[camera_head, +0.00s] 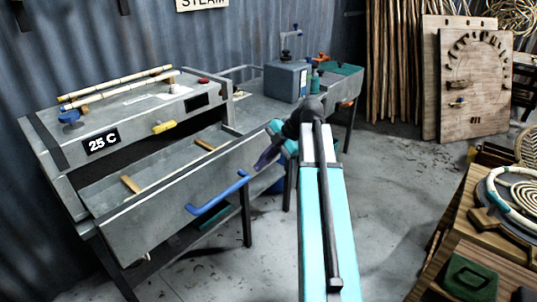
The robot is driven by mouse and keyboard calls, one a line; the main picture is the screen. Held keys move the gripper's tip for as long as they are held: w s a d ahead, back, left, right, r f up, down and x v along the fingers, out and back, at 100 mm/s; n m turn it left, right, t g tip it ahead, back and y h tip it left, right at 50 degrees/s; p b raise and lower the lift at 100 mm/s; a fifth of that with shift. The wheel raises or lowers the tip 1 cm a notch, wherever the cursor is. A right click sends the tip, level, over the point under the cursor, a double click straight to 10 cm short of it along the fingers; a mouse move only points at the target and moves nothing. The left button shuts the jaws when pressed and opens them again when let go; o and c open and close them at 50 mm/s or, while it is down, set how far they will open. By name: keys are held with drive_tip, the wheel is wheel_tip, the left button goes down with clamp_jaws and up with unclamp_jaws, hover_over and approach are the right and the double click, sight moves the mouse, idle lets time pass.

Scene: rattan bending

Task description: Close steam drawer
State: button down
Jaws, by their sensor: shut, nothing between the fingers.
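The steam drawer (140,222) is a grey metal drawer with a blue bar handle (217,193) on its front. It is pulled out from the grey steam cabinet (160,107), which has a "25 C" label on its face. Small wooden blocks show inside the drawer. My arm reaches forward from the bottom of the view. My gripper (265,158) is shut and empty, to the right of the handle and a little above it, near the drawer's right end. It looks apart from the handle. Part of the gripper is hidden by my wrist.
Rattan poles (120,86) lie on top of the cabinet. A grey-blue box (286,81) stands on the bench behind my gripper. Wooden boards (475,85) lean at the back right. A wooden table (485,245) with coiled rattan is at the right. Floor is clear between.

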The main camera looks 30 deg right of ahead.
sight(251, 160)
drive_tip(key=shift+w+a+f+p, duration=0.1)
drive_tip(key=shift+w+a+p, duration=0.2)
drive_tip(key=shift+w, duration=0.4)
drive_tip(key=shift+w+a+f+p, duration=0.15)
drive_tip(key=shift+w+a+p, duration=0.1)
drive_tip(key=shift+w, duration=0.4)
drive_tip(key=shift+w+a+f+p, duration=0.1)
drive_tip(key=shift+w+a+p, duration=0.2)
drive_tip(key=shift+w, duration=0.4)
